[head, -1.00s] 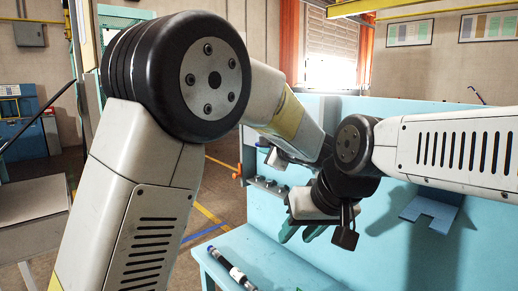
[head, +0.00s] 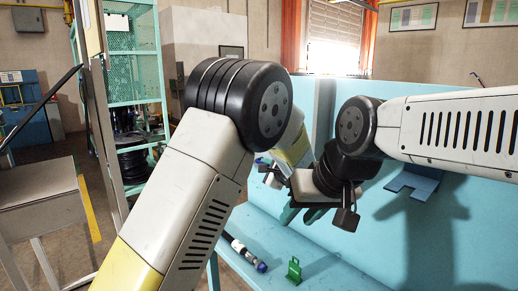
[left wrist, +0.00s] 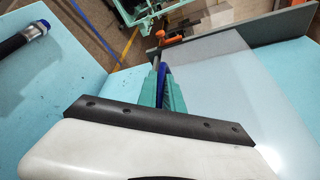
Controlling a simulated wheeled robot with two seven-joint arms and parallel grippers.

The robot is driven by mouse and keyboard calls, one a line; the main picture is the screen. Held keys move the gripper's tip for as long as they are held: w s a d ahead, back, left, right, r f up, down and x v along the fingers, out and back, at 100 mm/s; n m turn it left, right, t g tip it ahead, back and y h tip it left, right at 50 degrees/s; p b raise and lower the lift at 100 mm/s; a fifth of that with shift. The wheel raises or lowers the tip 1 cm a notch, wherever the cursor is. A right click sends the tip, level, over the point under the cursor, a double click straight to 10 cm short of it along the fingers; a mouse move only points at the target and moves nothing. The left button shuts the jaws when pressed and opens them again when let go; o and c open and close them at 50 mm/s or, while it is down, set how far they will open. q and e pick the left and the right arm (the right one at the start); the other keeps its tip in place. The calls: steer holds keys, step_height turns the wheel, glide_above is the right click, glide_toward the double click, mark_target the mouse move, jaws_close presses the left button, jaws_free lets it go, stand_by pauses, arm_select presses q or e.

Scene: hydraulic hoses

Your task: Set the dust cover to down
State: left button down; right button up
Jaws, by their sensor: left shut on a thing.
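In the left wrist view my left gripper (left wrist: 167,92) is shut, its teal fingers on either side of a curved blue part (left wrist: 163,84) that appears to be the dust cover. The fingers hide most of it, so its tilt cannot be told. A grey rod end shows just beyond, near an orange knob (left wrist: 168,42). In the head view my left gripper is mostly hidden behind my arms.
A black hose with a blue end (head: 245,253) lies on the light blue bench, and also shows in the left wrist view (left wrist: 28,38). A small green stand (head: 293,271) is beside it. A blue notched bracket (head: 412,185) is on the panel. My arms cross closely.

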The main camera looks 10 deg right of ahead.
arm_select(q)
steer(key=shift+f, duration=1.9)
steer(key=shift+s, duration=0.1)
steer(key=c, duration=1.8)
jaws_free()
steer(key=shift+o, duration=0.2)
steer(key=shift+r, duration=0.15)
